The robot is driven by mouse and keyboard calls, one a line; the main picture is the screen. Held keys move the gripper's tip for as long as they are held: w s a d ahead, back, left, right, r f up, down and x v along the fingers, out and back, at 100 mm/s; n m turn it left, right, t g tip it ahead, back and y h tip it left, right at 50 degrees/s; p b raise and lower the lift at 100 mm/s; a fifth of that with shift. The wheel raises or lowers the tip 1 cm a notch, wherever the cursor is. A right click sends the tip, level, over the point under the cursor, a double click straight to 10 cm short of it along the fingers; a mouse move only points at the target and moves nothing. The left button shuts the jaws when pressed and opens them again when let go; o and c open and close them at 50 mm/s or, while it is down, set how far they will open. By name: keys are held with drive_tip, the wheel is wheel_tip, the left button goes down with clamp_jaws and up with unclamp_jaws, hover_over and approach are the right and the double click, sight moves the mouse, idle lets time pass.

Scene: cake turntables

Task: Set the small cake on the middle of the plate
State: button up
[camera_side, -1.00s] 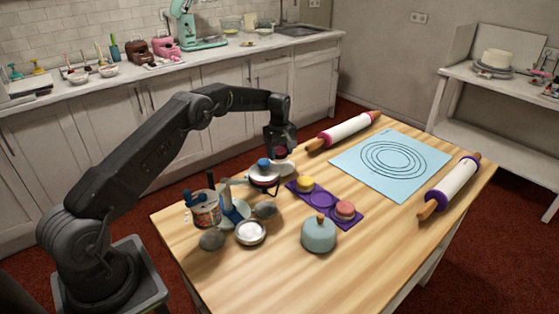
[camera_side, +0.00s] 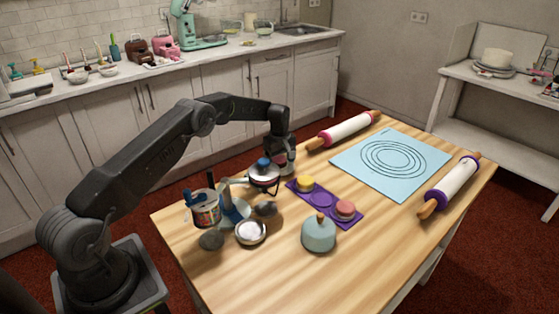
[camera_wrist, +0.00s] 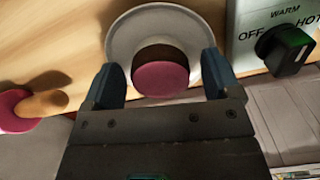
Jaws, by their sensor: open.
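In the wrist view, the small cake (camera_wrist: 160,77), with a dark brown side and a pink top, stands upright on the pale round plate (camera_wrist: 122,38). The plate's rim shows around its far side and flanks; its near part is hidden by the cake and my gripper. My gripper (camera_wrist: 161,72) is open, one blue finger on each side of the cake, with a gap visible at each. In the side view, my gripper (camera_side: 284,158) is low at the table's far edge, behind the blue-knobbed pot, and largely hides the cake and plate.
A warmer with a dark knob (camera_wrist: 284,50) stands close right of the plate. A pink-ended rolling pin (camera_side: 346,130) lies nearby. A purple tray (camera_side: 323,200) holds two cakes. A teal lidded pot (camera_side: 318,235) and a metal bowl (camera_side: 250,232) stand nearer the front.

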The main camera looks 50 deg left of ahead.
sight(280, 160)
drive_tip(key=shift+r, duration=0.1)
wheel_tip(280, 160, up, 12)
drive_tip(key=s+d+r+m+t, duration=0.1)
drive_tip(key=s+d+r+m, duration=0.3)
drive_tip(key=s+d+r, duration=0.45)
drive_tip(key=s+d+r+m+t, duration=0.2)
drive_tip(key=s+d+r+m, duration=0.3)
drive_tip(key=r, duration=0.6)
drive_tip(key=s+d+f+m+t, duration=0.1)
drive_tip(key=s+d+m, duration=0.2)
drive_tip(key=s, duration=0.9)
drive_tip(key=s+d+f+m+t, duration=0.1)
drive_tip(key=s+d+m, duration=0.3)
drive_tip(key=s, duration=0.9)
drive_tip(key=shift+d+f+t, duration=0.3)
drive_tip(key=shift+d+f, duration=0.3)
drive_tip(key=shift+d, duration=0.5)
